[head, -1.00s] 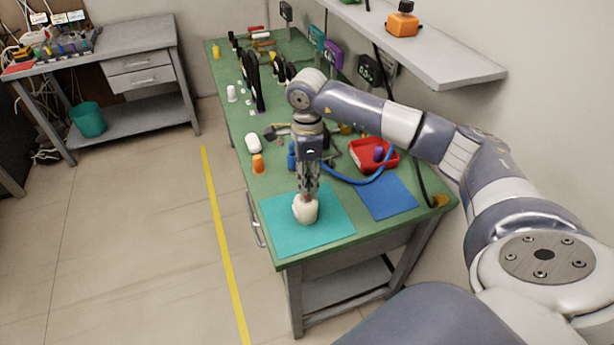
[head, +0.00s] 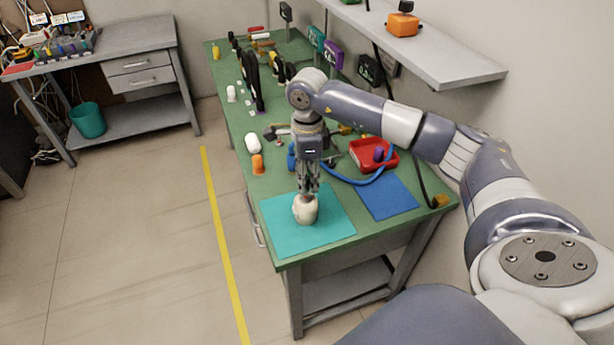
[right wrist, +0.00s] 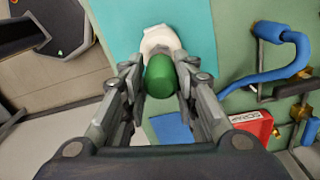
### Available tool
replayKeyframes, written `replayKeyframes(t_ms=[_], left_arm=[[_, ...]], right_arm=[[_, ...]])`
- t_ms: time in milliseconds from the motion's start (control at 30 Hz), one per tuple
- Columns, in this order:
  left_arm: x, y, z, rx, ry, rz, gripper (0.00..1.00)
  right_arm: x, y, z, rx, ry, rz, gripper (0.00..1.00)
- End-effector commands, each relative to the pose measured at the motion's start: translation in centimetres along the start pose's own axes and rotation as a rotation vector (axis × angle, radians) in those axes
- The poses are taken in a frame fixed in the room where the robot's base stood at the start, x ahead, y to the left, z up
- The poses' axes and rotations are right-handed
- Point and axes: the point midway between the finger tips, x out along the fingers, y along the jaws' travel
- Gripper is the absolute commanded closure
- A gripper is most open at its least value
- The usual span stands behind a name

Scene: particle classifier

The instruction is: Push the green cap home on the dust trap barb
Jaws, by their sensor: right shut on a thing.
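The green cap (right wrist: 160,75) sits between the fingertips of my right gripper (right wrist: 161,84), which is shut on it. In the head view my right gripper (head: 307,192) points down over the cream dust trap (head: 306,211), which stands on the teal mat (head: 335,228). In the right wrist view the pale dust trap (right wrist: 160,38) shows just beyond the cap. The cap covers the barb, so I cannot tell how far on it sits. The cap is hidden by the fingers in the head view. My left gripper is not in view.
A blue mat (head: 388,198) lies right of the teal mat. A red tray (head: 372,152) and a blue hose (head: 350,182) lie behind it. An orange bottle (head: 257,165) and a white one (head: 253,144) stand to the left. A shelf (head: 460,70) overhangs the back right.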

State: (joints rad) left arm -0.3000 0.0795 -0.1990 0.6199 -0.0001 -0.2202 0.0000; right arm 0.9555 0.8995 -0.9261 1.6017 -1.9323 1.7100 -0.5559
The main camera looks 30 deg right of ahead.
Motion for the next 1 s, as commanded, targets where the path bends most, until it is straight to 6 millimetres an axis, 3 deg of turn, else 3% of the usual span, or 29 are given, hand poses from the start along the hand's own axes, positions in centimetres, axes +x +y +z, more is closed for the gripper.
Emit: replayKeyframes(t_ms=[1000], left_arm=[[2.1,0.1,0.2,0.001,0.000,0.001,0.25]], right_arm=[[2.5,0.0,0.0,0.000,0.000,0.000,0.93]])
